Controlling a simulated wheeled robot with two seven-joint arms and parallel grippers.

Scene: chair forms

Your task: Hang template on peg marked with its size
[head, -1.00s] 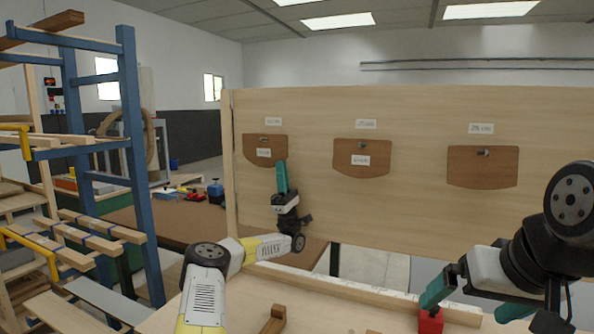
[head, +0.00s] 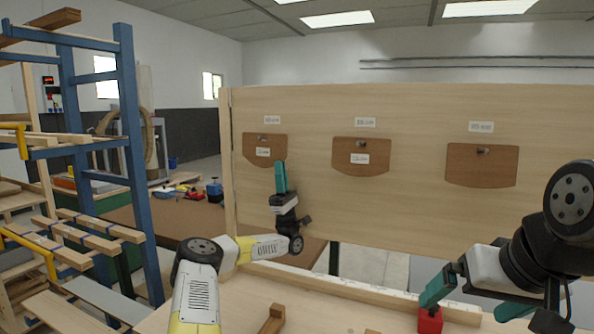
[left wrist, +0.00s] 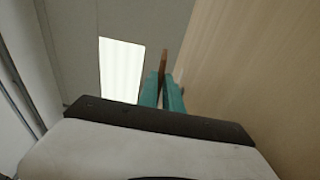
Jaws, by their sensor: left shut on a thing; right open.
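Three brown templates show on the upright board (head: 420,215): the left template (head: 275,150), the middle template (head: 375,152) and the right template (head: 481,168). Each has a peg at its top and a size label above it on the board; the print is too small to read. My left gripper (head: 281,166) is shut on the lower right edge of the left template, seen edge-on in the left wrist view (left wrist: 164,60). The left template is at its peg; whether the peg passes through its hole I cannot tell. My right gripper (head: 462,300) is open at lower right.
A red block (head: 430,320) is by my right gripper on the bench. A wooden piece (head: 272,320) lies at the bench front. A blue rack (head: 135,150) with lumber stands at left. The board between templates is clear.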

